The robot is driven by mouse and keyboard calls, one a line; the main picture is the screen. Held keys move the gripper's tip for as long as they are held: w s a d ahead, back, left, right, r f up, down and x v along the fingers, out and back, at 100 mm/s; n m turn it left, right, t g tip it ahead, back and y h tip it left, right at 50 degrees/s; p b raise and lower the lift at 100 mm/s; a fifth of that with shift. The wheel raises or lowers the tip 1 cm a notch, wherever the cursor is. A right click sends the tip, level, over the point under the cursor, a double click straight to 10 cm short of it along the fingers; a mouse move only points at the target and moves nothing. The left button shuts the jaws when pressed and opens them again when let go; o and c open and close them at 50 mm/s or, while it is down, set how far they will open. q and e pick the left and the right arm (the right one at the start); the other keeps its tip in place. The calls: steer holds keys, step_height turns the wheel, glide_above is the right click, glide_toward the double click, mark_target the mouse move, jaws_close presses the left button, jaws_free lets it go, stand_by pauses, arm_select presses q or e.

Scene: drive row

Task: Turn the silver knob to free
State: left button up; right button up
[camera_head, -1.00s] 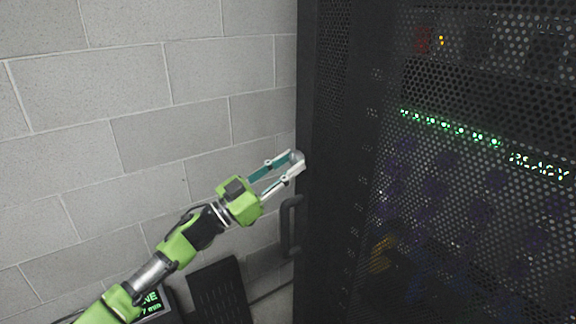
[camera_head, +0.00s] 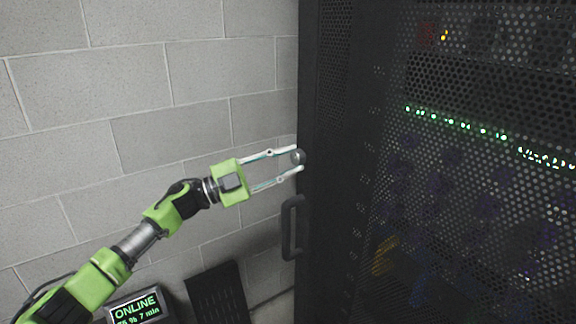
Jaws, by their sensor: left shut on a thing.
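The silver knob (camera_head: 298,157) sits on the left front edge of the dark rack door, above the door handle. It shows as a small grey round shape, partly hidden by my fingers. My left gripper (camera_head: 299,158) reaches in from the lower left and is shut on the knob, one finger above it and one below. My right gripper is not in view.
The black rack door (camera_head: 450,210) of perforated mesh fills the right side, with green lights behind it. A dark vertical handle (camera_head: 291,227) is below the knob. A display reading ONLINE (camera_head: 138,306) and a dark slotted panel (camera_head: 217,292) are low. A grey block wall (camera_head: 140,70) is behind.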

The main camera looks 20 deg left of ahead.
arm_select(q)
steer(key=m, duration=0.2)
steer(key=m+g, duration=0.1)
steer(key=m, duration=0.1)
steer(key=m+g, duration=0.1)
steer(key=m, duration=0.1)
steer(key=shift+w+r+y, duration=0.1)
steer(key=shift+r+y, duration=0.2)
steer(key=shift+y, duration=0.1)
steer(key=shift+m+g+y+p, duration=0.3)
steer(key=shift+m+g+y, duration=0.3)
steer(key=shift+m, duration=1.2)
steer(key=o, duration=1.1)
steer(key=shift+a, duration=0.15)
steer(key=v, duration=1.1)
steer(key=shift+s+a, duration=0.25)
steer(key=shift+a, duration=0.1)
